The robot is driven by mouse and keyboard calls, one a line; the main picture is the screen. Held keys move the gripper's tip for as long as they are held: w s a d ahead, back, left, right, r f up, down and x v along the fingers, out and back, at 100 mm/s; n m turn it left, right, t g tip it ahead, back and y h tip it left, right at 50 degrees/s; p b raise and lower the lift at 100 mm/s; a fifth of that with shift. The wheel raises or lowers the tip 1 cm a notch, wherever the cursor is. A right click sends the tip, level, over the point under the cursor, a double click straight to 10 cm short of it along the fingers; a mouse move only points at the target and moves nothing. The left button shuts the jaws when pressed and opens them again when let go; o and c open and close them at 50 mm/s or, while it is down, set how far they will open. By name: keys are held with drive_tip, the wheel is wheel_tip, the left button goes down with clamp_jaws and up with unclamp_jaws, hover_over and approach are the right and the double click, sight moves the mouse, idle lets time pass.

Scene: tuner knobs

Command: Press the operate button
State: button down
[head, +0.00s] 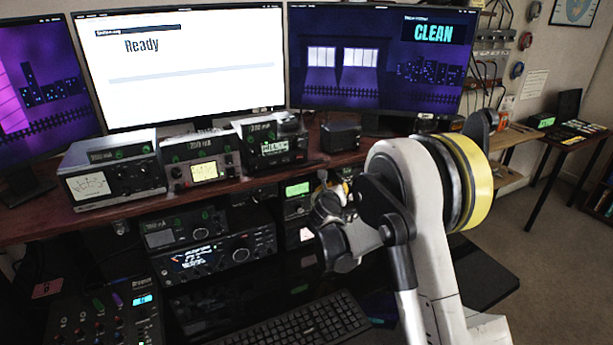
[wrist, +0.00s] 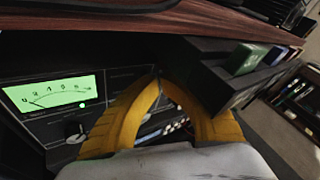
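In the wrist view, the two yellow fingers of my gripper (wrist: 160,78) curve together and meet at the tips, with nothing seen between them. The tips are in front of a dark radio unit (wrist: 115,78) under the wooden shelf. This unit has a lit green needle meter (wrist: 55,95), a black knob (wrist: 76,130) and a small green light. I cannot read which control is the operate button; part of the panel is hidden behind my fingers. In the head view, my gripper (head: 335,195) is at the right end of the lower radios, its fingers mostly hidden.
A dark box (wrist: 215,75) with a green block (wrist: 247,58) on it stands right of the fingers. The wooden shelf edge (wrist: 130,22) runs above. In the head view, a keyboard (head: 290,325) lies below, and monitors reading "Ready" (head: 185,75) and "CLEAN" (head: 385,80) stand behind.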

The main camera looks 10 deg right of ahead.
drive_tip(key=shift+w+a+r, duration=0.2)
drive_tip(key=shift+w+r, duration=0.05)
drive_tip(key=shift+w, duration=0.05)
drive_tip(key=shift+s+d, duration=0.2)
drive_tip(key=shift+s, duration=0.15)
drive_tip(key=s+d+b, duration=0.1)
drive_tip(key=s+d, duration=0.1)
drive_tip(key=s, duration=0.4)
drive_tip(key=shift+b, duration=0.3)
drive_tip(key=shift+f, duration=0.15)
